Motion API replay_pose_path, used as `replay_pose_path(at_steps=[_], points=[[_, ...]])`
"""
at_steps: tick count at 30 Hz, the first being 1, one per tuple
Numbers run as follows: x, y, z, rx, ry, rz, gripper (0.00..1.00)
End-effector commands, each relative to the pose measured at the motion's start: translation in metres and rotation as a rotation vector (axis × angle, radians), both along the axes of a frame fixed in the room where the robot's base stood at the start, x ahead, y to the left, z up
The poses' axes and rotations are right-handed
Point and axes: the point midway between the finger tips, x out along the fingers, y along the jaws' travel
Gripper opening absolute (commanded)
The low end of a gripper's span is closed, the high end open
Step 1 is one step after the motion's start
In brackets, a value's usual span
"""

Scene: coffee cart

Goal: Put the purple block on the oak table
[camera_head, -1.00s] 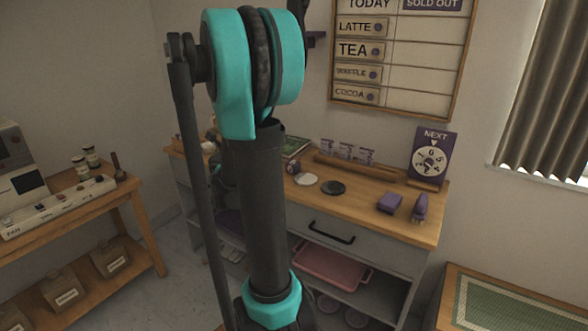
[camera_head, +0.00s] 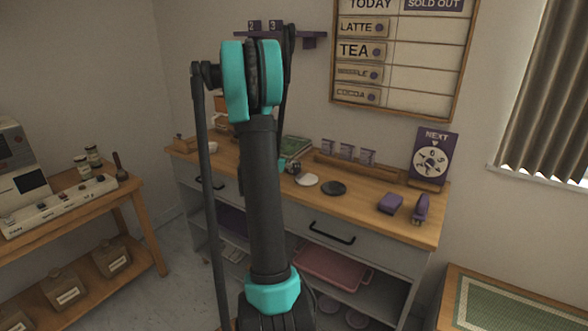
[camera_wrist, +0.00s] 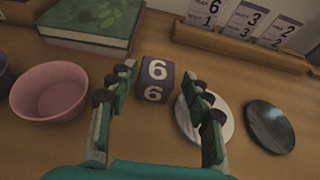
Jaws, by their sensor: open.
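A purple block with a white 6 on its faces (camera_wrist: 154,82) stands on the wooden counter top in the wrist view. In the head view it is a small dark cube (camera_head: 294,168) beside a white disc. My gripper (camera_wrist: 160,90) is open, with its fingers on either side of the block from this view; I see no clear contact. In the head view my arm hides most of the gripper. A wooden table with a green mat (camera_head: 447,318) is at the lower right, and another wooden table (camera_head: 140,185) is at the left. I cannot tell which is oak.
A white disc (camera_wrist: 205,118) and a dark disc (camera_wrist: 270,127) lie right of the block. A pink bowl (camera_wrist: 48,92) and a green book (camera_wrist: 92,22) are to the left. A card rail (camera_wrist: 240,49) runs behind. Purple items (camera_head: 390,203) sit at the counter's right end.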

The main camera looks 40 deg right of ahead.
Motion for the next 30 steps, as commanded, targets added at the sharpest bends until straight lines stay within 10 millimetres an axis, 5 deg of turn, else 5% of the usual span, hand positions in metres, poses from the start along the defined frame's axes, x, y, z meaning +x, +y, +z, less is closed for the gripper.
replay_pose_path(at_steps=[21, 30], points=[[0.028, -0.062, -0.033, 0.0, 0.0, 0.0, 0.5], [0.029, -0.064, -0.034, 0.0, 0.0, 0.001, 0.47]])
